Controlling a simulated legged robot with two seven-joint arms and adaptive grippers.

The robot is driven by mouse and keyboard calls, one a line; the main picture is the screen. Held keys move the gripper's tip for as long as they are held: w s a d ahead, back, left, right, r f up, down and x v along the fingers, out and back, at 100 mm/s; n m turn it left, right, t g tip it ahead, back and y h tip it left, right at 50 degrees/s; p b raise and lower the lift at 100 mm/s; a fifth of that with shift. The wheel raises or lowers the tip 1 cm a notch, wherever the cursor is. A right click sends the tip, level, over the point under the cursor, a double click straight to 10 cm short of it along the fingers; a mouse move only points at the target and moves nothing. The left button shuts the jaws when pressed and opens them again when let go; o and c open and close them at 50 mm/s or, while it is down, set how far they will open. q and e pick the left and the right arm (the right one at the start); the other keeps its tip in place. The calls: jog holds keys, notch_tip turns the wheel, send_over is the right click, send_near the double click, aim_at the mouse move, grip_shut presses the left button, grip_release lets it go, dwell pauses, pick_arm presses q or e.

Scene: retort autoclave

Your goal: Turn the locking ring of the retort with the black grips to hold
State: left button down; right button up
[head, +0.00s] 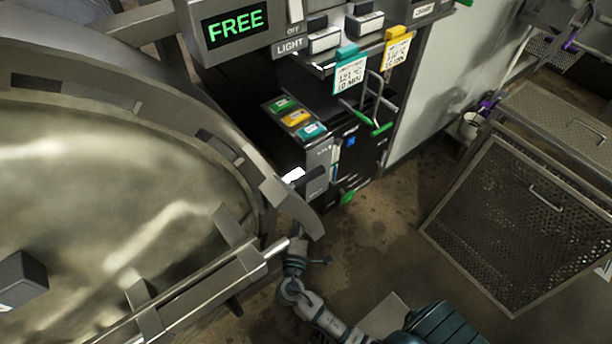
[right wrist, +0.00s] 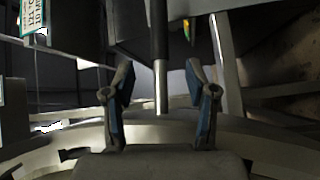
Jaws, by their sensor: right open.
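The retort's locking ring (head: 243,165) is a broad metal rim with slots around a large round door (head: 110,190) at the left of the head view. In the right wrist view a rod with a black grip (right wrist: 159,35) and a bare metal lower part stands between my right gripper's fingers. My right gripper (right wrist: 160,105) is open, with one finger on each side of the rod; I see no closing contact. In the head view my right arm reaches up to the ring's lower right edge, where the gripper is hard to make out. My left gripper is not in view.
A display (head: 235,25) reads FREE above the ring. A control cabinet with coloured buttons (head: 295,118) and hanging tags (head: 350,73) stands behind. A perforated metal basket (head: 530,215) is at the right. Wet floor (head: 385,230) lies clear between basket and retort.

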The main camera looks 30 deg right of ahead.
aim_at(309, 176)
jog(key=x, duration=1.3)
jog(key=shift+s+d+f, duration=0.1)
jog(key=shift+d, duration=0.4)
jog(key=shift+x, duration=0.85)
grip_shut()
